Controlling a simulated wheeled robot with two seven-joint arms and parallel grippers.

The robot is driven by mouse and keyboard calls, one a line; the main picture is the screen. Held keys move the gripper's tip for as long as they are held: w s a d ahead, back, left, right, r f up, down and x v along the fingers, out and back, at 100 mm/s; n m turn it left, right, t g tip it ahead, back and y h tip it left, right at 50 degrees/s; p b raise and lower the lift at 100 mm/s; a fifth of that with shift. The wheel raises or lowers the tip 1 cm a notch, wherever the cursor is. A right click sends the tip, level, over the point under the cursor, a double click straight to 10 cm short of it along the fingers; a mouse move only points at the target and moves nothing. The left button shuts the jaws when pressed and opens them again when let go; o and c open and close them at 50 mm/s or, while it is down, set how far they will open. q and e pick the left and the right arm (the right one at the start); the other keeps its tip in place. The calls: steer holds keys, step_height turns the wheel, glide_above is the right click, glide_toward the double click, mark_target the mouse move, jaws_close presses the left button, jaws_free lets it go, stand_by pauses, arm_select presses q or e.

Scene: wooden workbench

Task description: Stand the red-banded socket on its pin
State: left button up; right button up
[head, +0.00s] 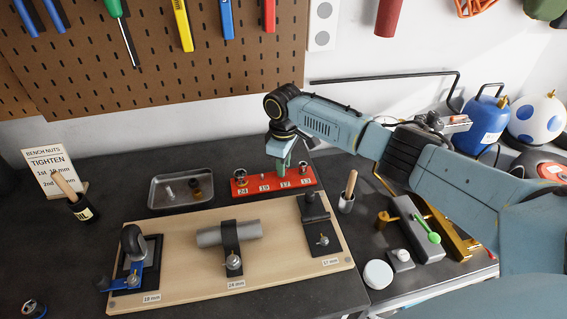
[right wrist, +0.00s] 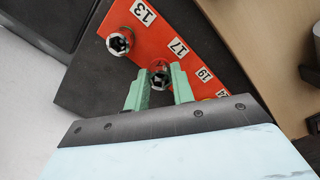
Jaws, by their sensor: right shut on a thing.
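A red socket rack (head: 253,187) with labels 24, 19, 17 and 13 lies at the back of the bench, behind the wooden board. My right gripper (head: 283,163) points down over the 17 place of the rack. In the right wrist view its green fingers (right wrist: 159,88) are closed around a small metal socket (right wrist: 160,67) with a reddish tint, beside the label 17. The pin under it is hidden, so I cannot tell whether the socket is seated on it. My left gripper is not in view.
Another socket (right wrist: 118,42) stands at label 13, close to the fingers. A metal tray (head: 156,206) with small parts lies left of the rack. The wooden board (head: 180,280) with clamped fixtures is in front. A cup with a wooden handle (head: 346,202) stands at right.

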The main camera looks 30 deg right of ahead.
steer(key=shift+f, duration=0.25)
steer(key=o, duration=1.1)
step_height(320, 180, up, 13)
steer(key=shift+r, duration=0.15)
